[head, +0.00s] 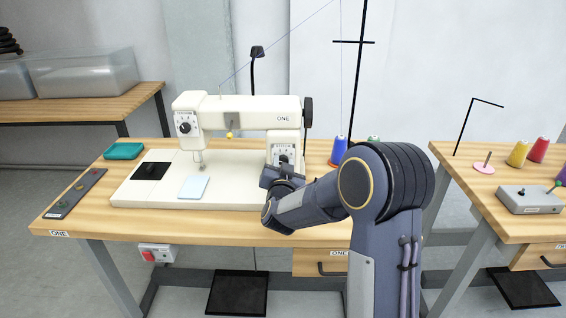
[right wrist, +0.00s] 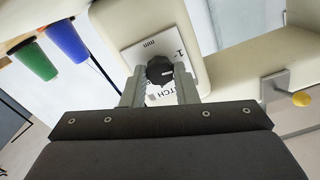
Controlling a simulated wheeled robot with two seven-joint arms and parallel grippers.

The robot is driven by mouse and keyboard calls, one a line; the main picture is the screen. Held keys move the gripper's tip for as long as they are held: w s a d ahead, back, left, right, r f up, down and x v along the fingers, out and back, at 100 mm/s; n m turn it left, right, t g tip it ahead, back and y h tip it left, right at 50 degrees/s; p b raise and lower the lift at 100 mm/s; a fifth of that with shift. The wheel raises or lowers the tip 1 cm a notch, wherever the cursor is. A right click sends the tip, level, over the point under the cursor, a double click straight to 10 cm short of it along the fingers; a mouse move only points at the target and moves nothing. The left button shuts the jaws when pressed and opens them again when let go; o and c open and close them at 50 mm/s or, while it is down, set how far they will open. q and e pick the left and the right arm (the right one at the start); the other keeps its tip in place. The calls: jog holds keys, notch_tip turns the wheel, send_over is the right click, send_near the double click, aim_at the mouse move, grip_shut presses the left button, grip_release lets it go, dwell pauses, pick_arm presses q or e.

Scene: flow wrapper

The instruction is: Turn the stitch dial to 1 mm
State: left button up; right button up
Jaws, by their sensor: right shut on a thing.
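The cream sewing machine (head: 240,120) marked ONE stands on the wooden table. Its stitch dial (head: 283,159) is on the right pillar, partly covered by my right gripper (head: 278,177). In the right wrist view the dial is a black knob (right wrist: 160,69) with a white mark, on a white plate (right wrist: 143,52) lettered "mm" and partly "STITCH". My right gripper (right wrist: 159,84) is shut on the knob, one finger on each side. The fingers hide part of the scale, so I cannot read which number the mark points to. My left gripper is not in view.
A second dial (head: 184,127) sits on the machine's left head. A light blue cloth (head: 194,187) lies on the bed. Blue (head: 339,147) and green (head: 373,143) thread cones stand behind my right arm. A teal tray (head: 123,151) is at the table's left.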

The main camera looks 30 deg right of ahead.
jog(key=shift+n+p, duration=0.6)
jog(key=shift+n, duration=1)
jog(key=o, duration=1)
jog(key=v, duration=0.7)
jog(key=shift+s+a, duration=0.25)
jog(key=shift+s, duration=0.1)
jog(key=shift+y, duration=0.4)
